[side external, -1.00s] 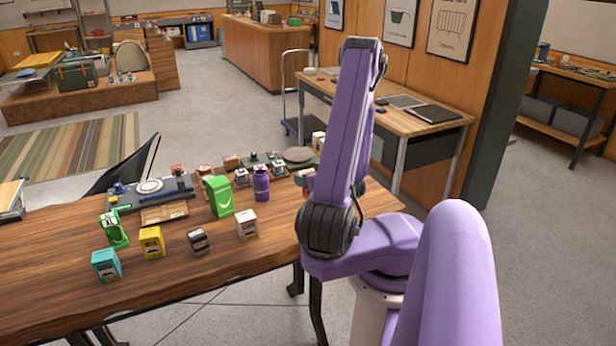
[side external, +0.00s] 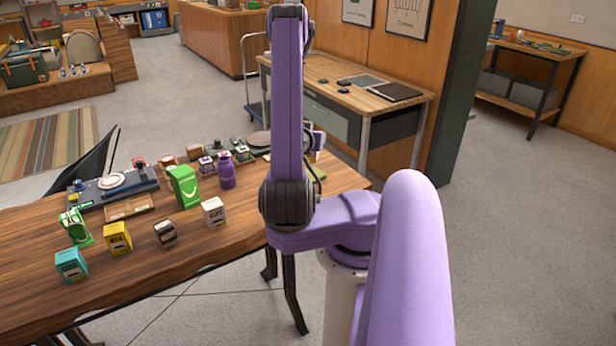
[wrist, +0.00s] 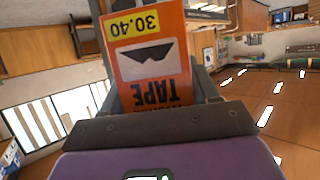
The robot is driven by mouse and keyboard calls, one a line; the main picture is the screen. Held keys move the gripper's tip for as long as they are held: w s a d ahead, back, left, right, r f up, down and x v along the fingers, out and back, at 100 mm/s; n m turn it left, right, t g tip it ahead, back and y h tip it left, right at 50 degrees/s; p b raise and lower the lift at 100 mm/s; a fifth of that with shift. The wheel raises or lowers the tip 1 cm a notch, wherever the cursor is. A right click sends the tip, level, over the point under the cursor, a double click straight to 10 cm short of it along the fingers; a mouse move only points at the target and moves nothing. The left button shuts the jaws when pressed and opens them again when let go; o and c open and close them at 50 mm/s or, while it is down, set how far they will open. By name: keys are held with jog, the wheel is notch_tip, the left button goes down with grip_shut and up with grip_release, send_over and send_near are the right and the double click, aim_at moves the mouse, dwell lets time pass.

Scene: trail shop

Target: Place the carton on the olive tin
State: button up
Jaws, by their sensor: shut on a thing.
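In the wrist view my gripper (wrist: 158,88) is shut on an orange carton (wrist: 150,65) with a pale label and the word TAPE. Its print stands upside down in that picture. In the side external view my arm hides most of the gripper, and I cannot make out the carton there. I cannot pick out the olive tin with certainty in either view. A small dark tin-like thing with a pale label (side external: 165,234) stands on the wooden table (side external: 190,262), but its colour looks grey-brown.
On the table stand a teal box (side external: 72,265), a yellow box (side external: 118,238), a white box (side external: 214,212), a green pack (side external: 184,187) and a purple bottle (side external: 226,170). A dark tray (side external: 90,194) lies behind. The front table strip is clear.

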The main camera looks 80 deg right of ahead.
jog(key=s+a+m+g+y, duration=0.3)
jog(key=s+m+g+y, duration=0.1)
jog(key=m+g, duration=0.5)
jog(key=w+d+f, duration=0.1)
jog(key=d+f, duration=0.2)
jog(key=d, duration=0.1)
jog(key=w+d+f, duration=0.2)
jog(key=d+f, duration=0.1)
jog(key=d, duration=0.1)
jog(key=w+d+f, duration=0.2)
jog(key=d+f, duration=0.1)
jog(key=d, duration=0.1)
jog(key=shift+f, duration=0.1)
jog(key=shift+d+f, duration=0.15)
jog(key=shift+f, duration=0.05)
jog(key=shift+d+f, duration=0.15)
jog(key=shift+f, duration=1.5)
jog(key=shift+f, duration=0.2)
jog(key=o, duration=1.1)
